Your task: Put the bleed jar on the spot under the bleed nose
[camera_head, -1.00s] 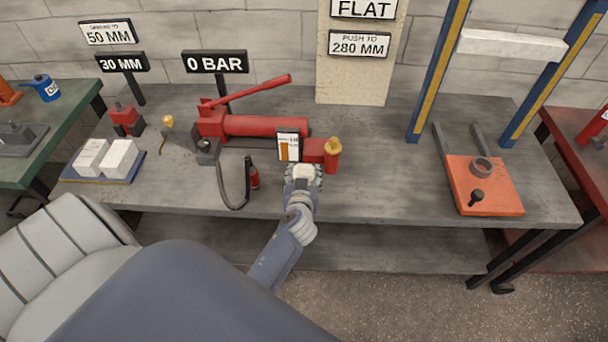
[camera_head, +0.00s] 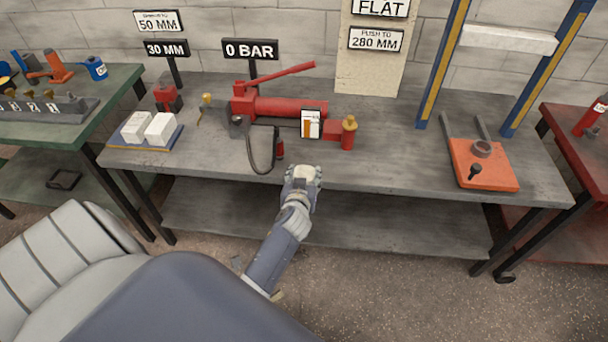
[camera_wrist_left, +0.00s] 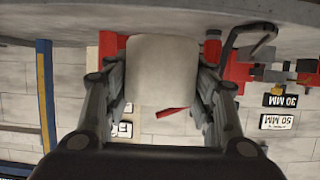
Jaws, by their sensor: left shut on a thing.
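My left gripper (camera_head: 301,172) is at the front edge of the middle bench. It is shut on a pale, off-white block-like or jar-like thing, which fills the middle of the left wrist view (camera_wrist_left: 162,70) between both fingers. I take this to be the bleed jar; its far side is hidden. Behind it on the bench lies a red hand pump (camera_head: 290,108) with a lever, a black hose and a white gauge card (camera_head: 311,123). A red cylinder with a brass top (camera_head: 348,132) stands at its right end. I cannot tell which part is the bleed nose, nor see a marked spot. My right gripper is out of view.
White blocks (camera_head: 158,129) lie on a blue plate at the bench's left. An orange plate (camera_head: 490,170) and a blue press frame (camera_head: 440,70) stand at the right. The bench's front middle (camera_head: 385,176) is clear. A green bench (camera_head: 112,84) stands at left.

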